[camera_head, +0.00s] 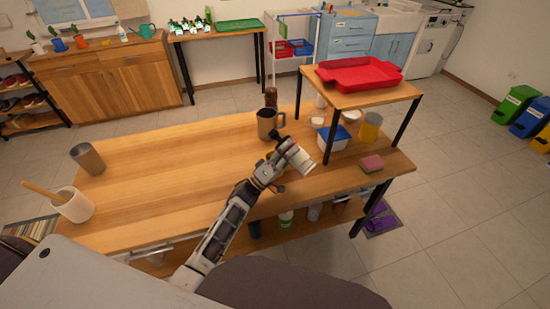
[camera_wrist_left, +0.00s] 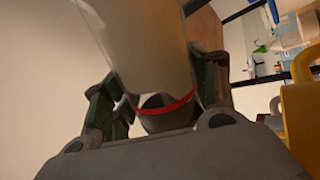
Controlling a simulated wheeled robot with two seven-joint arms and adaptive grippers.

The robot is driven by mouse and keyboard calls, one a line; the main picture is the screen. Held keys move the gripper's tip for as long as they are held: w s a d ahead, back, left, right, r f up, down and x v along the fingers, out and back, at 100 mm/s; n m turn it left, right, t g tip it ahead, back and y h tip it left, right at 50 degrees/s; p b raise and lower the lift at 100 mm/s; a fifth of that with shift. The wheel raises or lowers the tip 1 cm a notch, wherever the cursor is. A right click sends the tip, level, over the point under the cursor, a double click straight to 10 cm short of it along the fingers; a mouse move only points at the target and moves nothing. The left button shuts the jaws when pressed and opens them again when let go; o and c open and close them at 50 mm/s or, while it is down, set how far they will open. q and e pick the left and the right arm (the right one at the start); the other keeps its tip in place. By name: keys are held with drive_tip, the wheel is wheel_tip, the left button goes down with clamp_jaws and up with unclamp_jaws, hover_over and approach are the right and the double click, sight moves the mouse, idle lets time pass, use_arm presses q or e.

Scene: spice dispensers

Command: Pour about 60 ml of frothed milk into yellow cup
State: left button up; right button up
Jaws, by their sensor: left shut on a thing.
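My left gripper (camera_head: 282,164) is shut on a container of pale, creamy milk (camera_head: 301,158) and holds it tilted above the wooden table. In the left wrist view the container (camera_wrist_left: 150,45) is see-through, with a red band near its base, between the fingers of the gripper (camera_wrist_left: 155,105). A yellow cup (camera_wrist_left: 302,115) with a handle shows at the right edge of that view, beside the gripper. In the head view the gripper and container mostly hide the yellow cup. I cannot see any milk stream. My right gripper is not in view.
The table's left-middle is clear.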

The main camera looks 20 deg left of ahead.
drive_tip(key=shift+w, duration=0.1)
use_arm(q)
drive_tip(key=shift+r, duration=0.1)
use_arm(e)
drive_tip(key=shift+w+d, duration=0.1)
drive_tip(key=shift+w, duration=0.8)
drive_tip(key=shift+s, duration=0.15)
use_arm(q)
drive_tip(key=shift+n, duration=0.3)
drive_tip(key=shift+m, duration=0.5)
drive_tip(key=shift+s+d+f+m+g+h+p, duration=0.1)
drive_tip(key=shift+f+m+g+h+p, duration=0.15)
drive_tip(key=shift+m+g+h, duration=0.5)
drive_tip(key=shift+d+f+m+g+h+p, duration=0.2)
drive_tip(key=shift+m+g, duration=0.25)
drive_tip(key=shift+m, duration=0.6)
drive_tip(key=shift+f, duration=0.1)
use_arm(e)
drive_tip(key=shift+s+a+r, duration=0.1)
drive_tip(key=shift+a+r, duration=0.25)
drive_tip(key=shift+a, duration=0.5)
